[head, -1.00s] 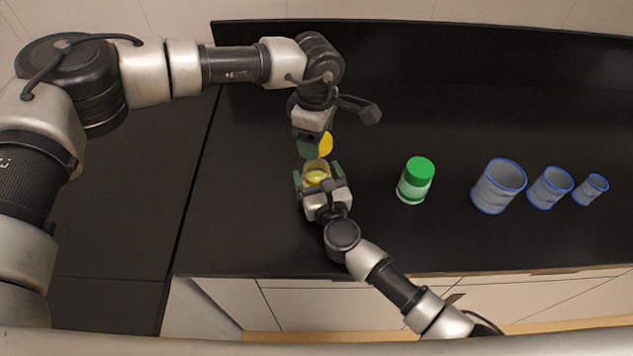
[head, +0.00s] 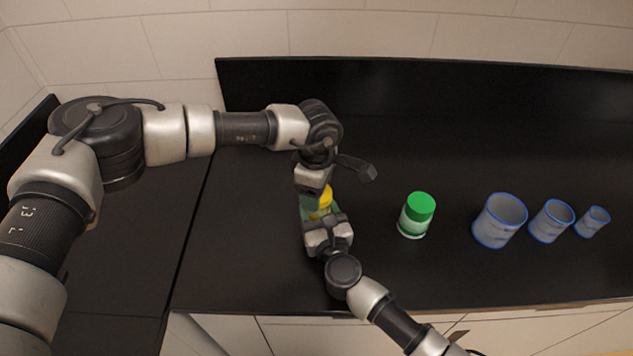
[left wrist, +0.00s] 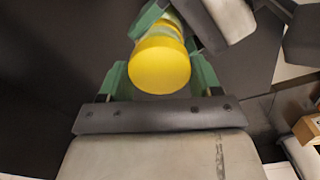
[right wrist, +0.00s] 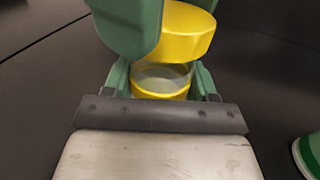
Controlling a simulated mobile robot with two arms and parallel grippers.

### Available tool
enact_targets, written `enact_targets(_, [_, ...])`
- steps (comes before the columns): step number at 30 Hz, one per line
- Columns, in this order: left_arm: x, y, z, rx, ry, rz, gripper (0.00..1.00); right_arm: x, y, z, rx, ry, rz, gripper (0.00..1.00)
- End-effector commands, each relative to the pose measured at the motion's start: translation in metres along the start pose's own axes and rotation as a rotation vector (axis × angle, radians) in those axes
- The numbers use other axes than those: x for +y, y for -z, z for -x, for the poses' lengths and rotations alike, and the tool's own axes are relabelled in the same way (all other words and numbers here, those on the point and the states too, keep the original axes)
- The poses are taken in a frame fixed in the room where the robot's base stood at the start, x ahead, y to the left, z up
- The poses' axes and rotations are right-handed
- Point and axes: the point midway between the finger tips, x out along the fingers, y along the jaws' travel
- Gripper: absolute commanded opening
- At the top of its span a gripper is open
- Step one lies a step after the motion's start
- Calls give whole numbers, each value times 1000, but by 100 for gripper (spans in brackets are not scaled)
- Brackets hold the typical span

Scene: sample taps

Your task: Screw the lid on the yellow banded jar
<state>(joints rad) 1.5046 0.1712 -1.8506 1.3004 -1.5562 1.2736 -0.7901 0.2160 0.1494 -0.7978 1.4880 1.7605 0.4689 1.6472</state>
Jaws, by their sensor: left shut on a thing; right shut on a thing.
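The yellow lid (head: 326,195) is between the fingers of my left gripper (head: 316,198), which is shut on it. In the left wrist view the lid (left wrist: 160,65) shows as a round yellow disc. My right gripper (head: 326,224) is shut around the yellow banded jar, which is mostly hidden in the head view. In the right wrist view the clear jar (right wrist: 163,76) has a yellow band near the bottom. The lid (right wrist: 186,34) is just above its mouth there, looking slightly offset to the right. I cannot tell whether they touch.
A jar with a green lid (head: 417,215) stands right of the grippers on the black counter (head: 250,255). Three blue-rimmed grey cups (head: 499,221) (head: 551,221) (head: 593,222) stand farther right. The counter left of the grippers is clear.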

Motion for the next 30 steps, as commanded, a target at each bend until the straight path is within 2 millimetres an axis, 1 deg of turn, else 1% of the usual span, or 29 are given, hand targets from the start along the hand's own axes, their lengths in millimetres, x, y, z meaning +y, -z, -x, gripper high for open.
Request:
enact_targets(13, [0, 0, 0, 0, -1, 0, 42, 0, 0, 0, 0, 0, 0, 15])
enact_targets(23, [0, 0, -16, -1, 0, 0, 42, 0, 0, 0, 0, 0, 0, 15])
enact_targets(30, [0, 0, -17, 0, -1, 0, 42, 0, 0, 0, 1, 0, 0, 15])
